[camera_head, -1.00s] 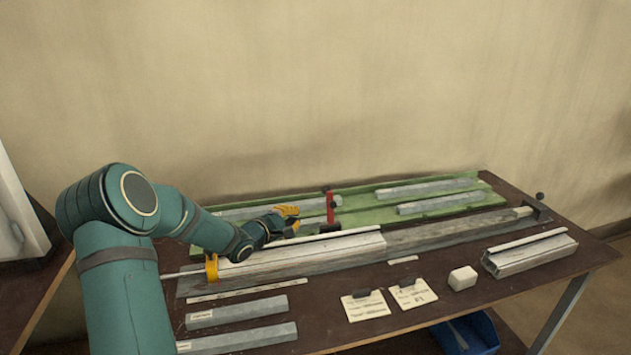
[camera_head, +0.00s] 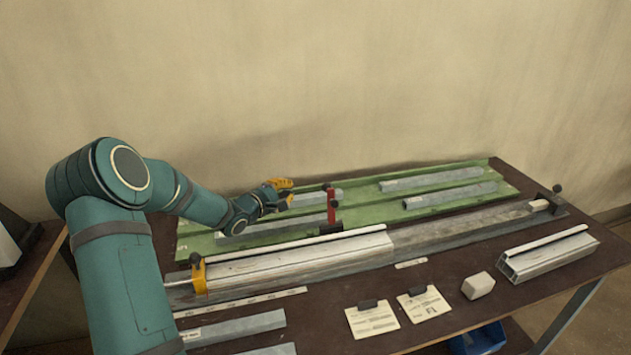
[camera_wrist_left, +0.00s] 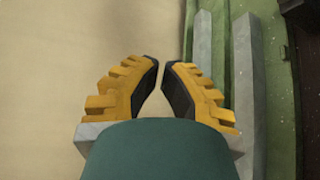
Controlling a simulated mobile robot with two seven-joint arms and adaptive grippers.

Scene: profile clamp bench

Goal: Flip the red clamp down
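The red clamp (camera_head: 331,206) stands upright at the back edge of the long pale profile (camera_head: 300,262), near the middle of the bench. A dark knob tops it and a dark foot is at its base. My left gripper (camera_head: 291,188) is left of the red clamp and a little behind it, apart from it, over the green tray. In the left wrist view its two yellow fingers (camera_wrist_left: 162,66) stand apart with a narrow gap and nothing between them. I cannot make out the red clamp in that view. My right gripper is not in view.
The green tray (camera_head: 365,215) holds several grey bars. A yellow clamp (camera_head: 199,277) sits at the profile's left end. Paper cards (camera_head: 372,318), a pale block (camera_head: 478,286) and a short profile (camera_head: 548,254) lie in front. The wall rises behind the bench.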

